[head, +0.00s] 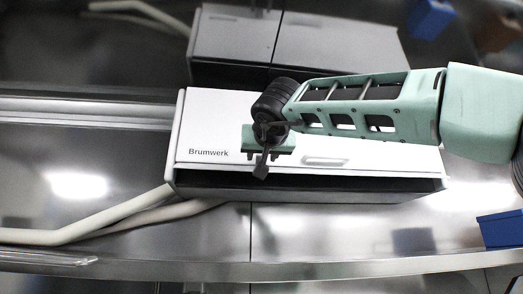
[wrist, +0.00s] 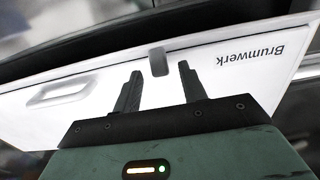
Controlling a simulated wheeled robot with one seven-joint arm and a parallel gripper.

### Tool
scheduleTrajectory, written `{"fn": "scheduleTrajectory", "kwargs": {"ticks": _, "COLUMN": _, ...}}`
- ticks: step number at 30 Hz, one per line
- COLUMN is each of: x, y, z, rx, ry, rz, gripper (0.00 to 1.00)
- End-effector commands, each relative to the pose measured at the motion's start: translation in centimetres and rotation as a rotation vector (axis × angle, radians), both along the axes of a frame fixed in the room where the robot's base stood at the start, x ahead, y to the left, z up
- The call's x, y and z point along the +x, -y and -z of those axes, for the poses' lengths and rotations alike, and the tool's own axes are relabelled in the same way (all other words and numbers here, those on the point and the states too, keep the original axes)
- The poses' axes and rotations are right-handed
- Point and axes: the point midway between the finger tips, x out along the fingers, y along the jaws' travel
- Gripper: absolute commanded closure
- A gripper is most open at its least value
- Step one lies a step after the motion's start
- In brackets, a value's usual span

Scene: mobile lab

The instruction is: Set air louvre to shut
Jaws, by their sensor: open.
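A white unit marked Brumwerk (head: 225,108) stands on the metal counter, with a long dark opening (head: 330,185) along its near side. In the wrist view its white face (wrist: 235,85) shows a small grey tab (wrist: 158,60) at the edge by the dark band. The tab looks like the louvre's lever; slats are not distinguishable. My gripper (wrist: 159,70) is open, its two dark fingers pointing at the tab, which shows between their tips. I cannot tell if they touch it. In the head view my gripper (head: 262,170) hangs over the unit's near edge and hides the tab.
A grey recessed handle (head: 325,161) lies right of my gripper on the unit. A pale hose (head: 110,216) runs off left. Blue blocks stand at the right edge (head: 500,228) and top right (head: 430,18). The counter left of the unit (head: 75,160) is clear.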

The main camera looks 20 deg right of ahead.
Motion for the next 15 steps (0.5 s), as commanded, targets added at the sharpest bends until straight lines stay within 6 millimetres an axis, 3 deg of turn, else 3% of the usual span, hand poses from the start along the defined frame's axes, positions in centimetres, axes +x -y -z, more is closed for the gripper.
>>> {"fn": "scheduleTrajectory", "kwargs": {"ticks": 6, "x": 1.5, "y": 0.3, "z": 0.0, "rx": 0.0, "ry": 0.001, "rz": 0.0, "gripper": 0.58}}
{"fn": "scheduleTrajectory", "kwargs": {"ticks": 14, "x": 1.6, "y": 0.3, "z": 0.0, "rx": 0.0, "ry": 0.001, "rz": 0.0, "gripper": 0.58}}
{"fn": "scheduleTrajectory", "kwargs": {"ticks": 15, "x": 1.6, "y": 0.3, "z": 0.0, "rx": 0.0, "ry": 0.001, "rz": 0.0, "gripper": 0.64}}
